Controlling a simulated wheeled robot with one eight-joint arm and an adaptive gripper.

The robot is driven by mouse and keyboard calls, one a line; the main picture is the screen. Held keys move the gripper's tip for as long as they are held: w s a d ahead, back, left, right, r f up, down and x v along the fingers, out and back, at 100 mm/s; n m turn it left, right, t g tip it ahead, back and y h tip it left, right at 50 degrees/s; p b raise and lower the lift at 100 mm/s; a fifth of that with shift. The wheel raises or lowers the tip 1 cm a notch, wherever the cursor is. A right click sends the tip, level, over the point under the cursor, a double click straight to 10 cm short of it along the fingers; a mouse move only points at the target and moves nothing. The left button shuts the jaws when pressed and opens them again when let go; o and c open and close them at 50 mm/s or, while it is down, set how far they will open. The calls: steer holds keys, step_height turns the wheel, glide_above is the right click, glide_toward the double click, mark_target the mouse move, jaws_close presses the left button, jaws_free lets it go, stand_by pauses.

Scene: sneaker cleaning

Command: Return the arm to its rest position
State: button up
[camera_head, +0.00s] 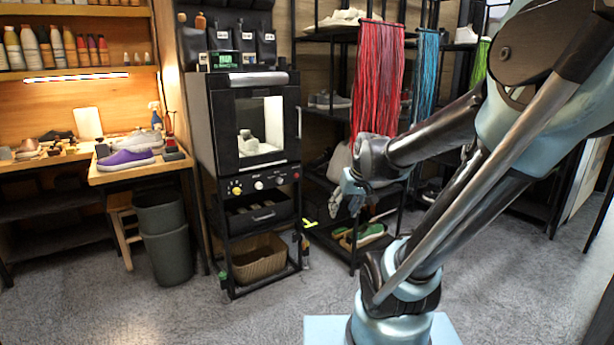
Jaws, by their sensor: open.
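My arm rises from its pale blue base at the lower right and bends over at the top right. Its forearm reaches back left, toward the middle of the picture. My gripper (347,205) hangs at the end of it, pointing down, with its fingers apart and nothing seen between them. It appears in front of the shelf rack, to the right of the black cabinet (222,140), apart from both as far as I can tell.
A workbench (135,172) with a purple sneaker (125,159) stands at left, with grey bins (168,255) below. The cabinet holds a light shoe (247,142) behind its window. Red laces (377,80) hang from the rack. The carpet (290,300) in front is clear.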

steer(key=s+d+f+m+g+h, duration=0.1)
steer(key=s+d+f, duration=0.1)
steer(key=s, duration=0.6)
steer(key=s+d+f+m+g+h, duration=0.1)
steer(key=s+d+f, duration=0.2)
steer(key=s+d, duration=0.2)
steer(key=s, duration=0.2)
steer(key=shift+s+d+f, duration=0.15)
steer(key=shift+s+f, duration=0.15)
steer(key=shift+s, duration=0.1)
steer(key=shift+w+f+g, duration=0.2)
steer(key=shift+w+g, duration=0.1)
steer(key=shift+w, duration=0.2)
